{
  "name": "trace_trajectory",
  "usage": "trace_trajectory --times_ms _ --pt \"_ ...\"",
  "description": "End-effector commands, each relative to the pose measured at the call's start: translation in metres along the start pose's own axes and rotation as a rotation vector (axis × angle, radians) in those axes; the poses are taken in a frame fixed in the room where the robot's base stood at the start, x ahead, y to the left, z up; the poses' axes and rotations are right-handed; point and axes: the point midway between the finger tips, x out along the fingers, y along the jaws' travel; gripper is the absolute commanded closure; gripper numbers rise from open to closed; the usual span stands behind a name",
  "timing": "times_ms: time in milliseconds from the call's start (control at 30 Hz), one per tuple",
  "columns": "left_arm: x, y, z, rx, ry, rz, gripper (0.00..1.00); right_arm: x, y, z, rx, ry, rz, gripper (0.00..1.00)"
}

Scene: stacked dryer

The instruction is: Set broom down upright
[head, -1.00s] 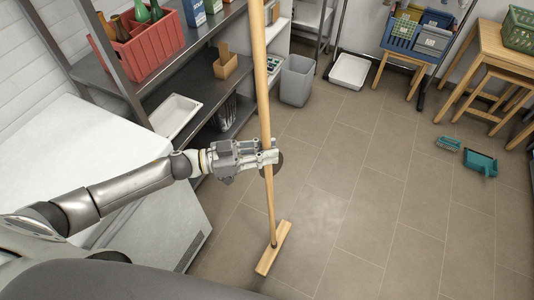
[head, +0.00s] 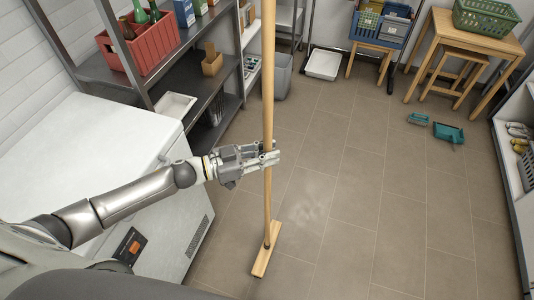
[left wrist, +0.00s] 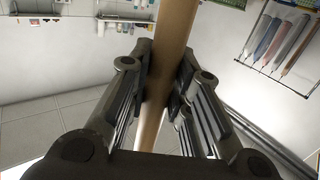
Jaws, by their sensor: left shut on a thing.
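The broom (head: 268,90) is a long pale wooden pole with a wooden block head (head: 266,250) at its lower end. It stands near upright in the head view, its head low over or on the tiled floor; I cannot tell whether it touches. Its top runs out of the picture. My left gripper (head: 268,157) is shut on the pole around its middle. In the left wrist view the pole (left wrist: 168,60) runs between the two fingers (left wrist: 160,90). My right gripper is not in view.
A white chest appliance (head: 80,150) stands at left beside a metal shelf with a red crate (head: 142,45). A grey bin (head: 277,78) and white tray (head: 323,64) are behind. A teal dustpan (head: 448,132) lies on the floor at right. The middle floor is clear.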

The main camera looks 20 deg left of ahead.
Motion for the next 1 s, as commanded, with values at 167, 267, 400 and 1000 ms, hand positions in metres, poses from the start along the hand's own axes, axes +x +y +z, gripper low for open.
trace_trajectory --times_ms 167,267,400,1000 --pt "0.001 0.000 -0.003 0.001 0.006 0.002 1.00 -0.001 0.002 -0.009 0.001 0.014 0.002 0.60" --pt "0.001 0.000 -0.004 0.001 0.006 0.001 1.00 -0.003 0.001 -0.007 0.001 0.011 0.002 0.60" --pt "0.001 0.000 0.004 0.003 0.006 0.001 1.00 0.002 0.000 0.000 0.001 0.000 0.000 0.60" --pt "0.003 0.000 0.047 0.002 0.008 0.002 1.00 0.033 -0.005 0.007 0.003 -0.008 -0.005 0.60"
